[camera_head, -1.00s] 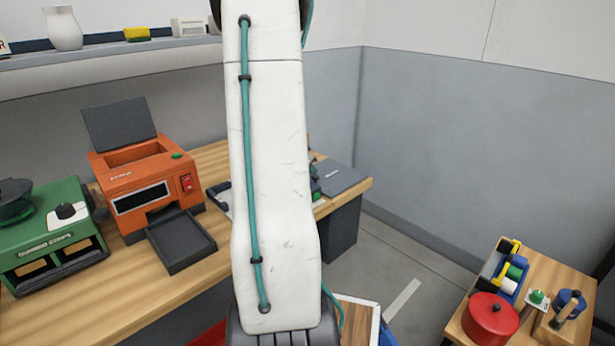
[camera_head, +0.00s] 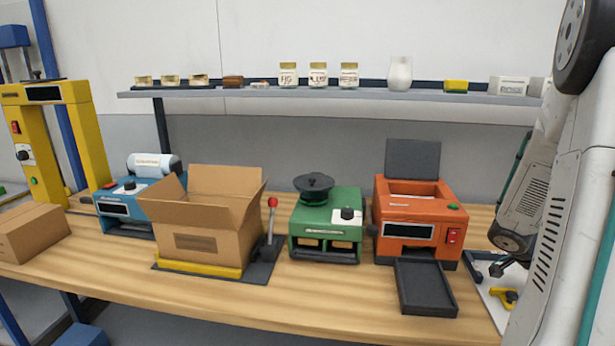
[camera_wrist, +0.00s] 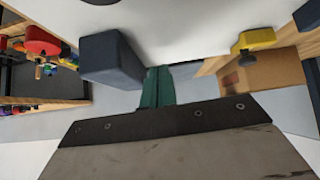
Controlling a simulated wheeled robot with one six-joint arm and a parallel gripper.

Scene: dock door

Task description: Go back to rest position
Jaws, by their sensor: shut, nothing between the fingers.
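My gripper shows in the wrist view, where its two green fingers (camera_wrist: 157,86) are closed together with nothing between them. In the head view my white arm runs down the right edge, and I cannot make out the gripper there. The wrist view is tilted; the fingers point at a pale surface, apart from the objects around.
The wooden workbench (camera_head: 180,290) holds an open cardboard box (camera_head: 210,235), a green machine (camera_head: 327,225) and an orange machine (camera_head: 420,225) with a dark tray (camera_head: 425,288). A yellow frame (camera_head: 45,180) and closed box (camera_head: 30,235) stand left. A shelf (camera_head: 230,97) runs behind.

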